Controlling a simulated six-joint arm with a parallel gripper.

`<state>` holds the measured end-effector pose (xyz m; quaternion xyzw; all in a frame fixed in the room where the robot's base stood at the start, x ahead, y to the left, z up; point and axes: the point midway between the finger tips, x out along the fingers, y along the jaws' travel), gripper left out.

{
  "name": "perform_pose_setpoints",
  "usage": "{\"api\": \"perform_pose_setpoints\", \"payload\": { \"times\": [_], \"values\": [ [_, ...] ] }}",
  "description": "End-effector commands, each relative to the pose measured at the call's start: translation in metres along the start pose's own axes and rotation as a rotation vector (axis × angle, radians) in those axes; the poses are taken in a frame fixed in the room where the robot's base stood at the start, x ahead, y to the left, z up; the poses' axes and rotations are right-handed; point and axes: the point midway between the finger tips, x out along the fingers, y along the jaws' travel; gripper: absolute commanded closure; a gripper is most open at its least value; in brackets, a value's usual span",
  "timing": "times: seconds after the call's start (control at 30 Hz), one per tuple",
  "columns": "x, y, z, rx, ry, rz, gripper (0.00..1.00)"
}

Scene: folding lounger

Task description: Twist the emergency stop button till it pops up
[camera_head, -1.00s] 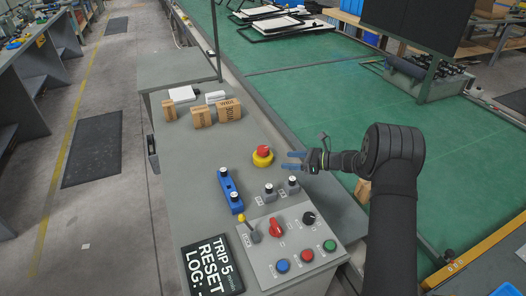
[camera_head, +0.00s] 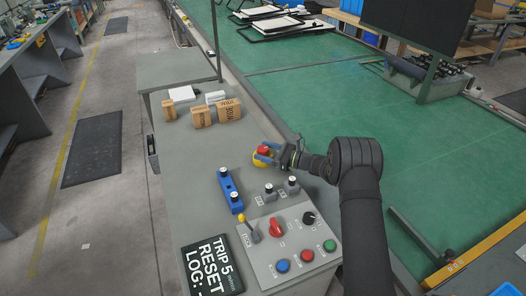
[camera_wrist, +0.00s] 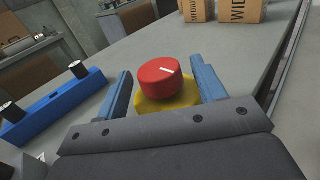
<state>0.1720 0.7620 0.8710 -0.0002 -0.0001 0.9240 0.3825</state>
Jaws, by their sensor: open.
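The emergency stop button (camera_wrist: 162,78) is a red round cap with a white mark on its top, set on a yellow base (camera_wrist: 150,105). It stands on the grey bench top, and in the head view the red button (camera_head: 264,150) is partly covered by my gripper (camera_head: 268,154). My gripper's blue fingers are open in the wrist view (camera_wrist: 165,92), one on each side of the button. Gaps show between the fingers and the red cap. I cannot tell whether the cap is pressed down or up.
A blue bar with black knobs (camera_head: 230,189) lies left of the button. Two small grey knob boxes (camera_head: 270,191) and a control panel (camera_head: 258,254) stand nearer. Cardboard boxes (camera_head: 202,117) sit farther back. Bare bench lies around the button.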

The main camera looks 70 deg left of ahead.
Motion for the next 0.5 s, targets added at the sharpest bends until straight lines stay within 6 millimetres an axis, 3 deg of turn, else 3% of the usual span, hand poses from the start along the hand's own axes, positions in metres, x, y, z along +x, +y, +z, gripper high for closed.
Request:
{"api": "perform_pose_setpoints", "payload": {
  "times": [0.4,0.43,0.5],
  "values": [
    [0.011,-0.0001,0.0005,0.001,-0.001,0.0,0.36],
    [0.011,-0.0001,0.0005,0.001,-0.001,-0.001,0.38],
    [0.0109,-0.0001,0.0005,0.001,-0.001,0.0,0.52]
  ]
}}
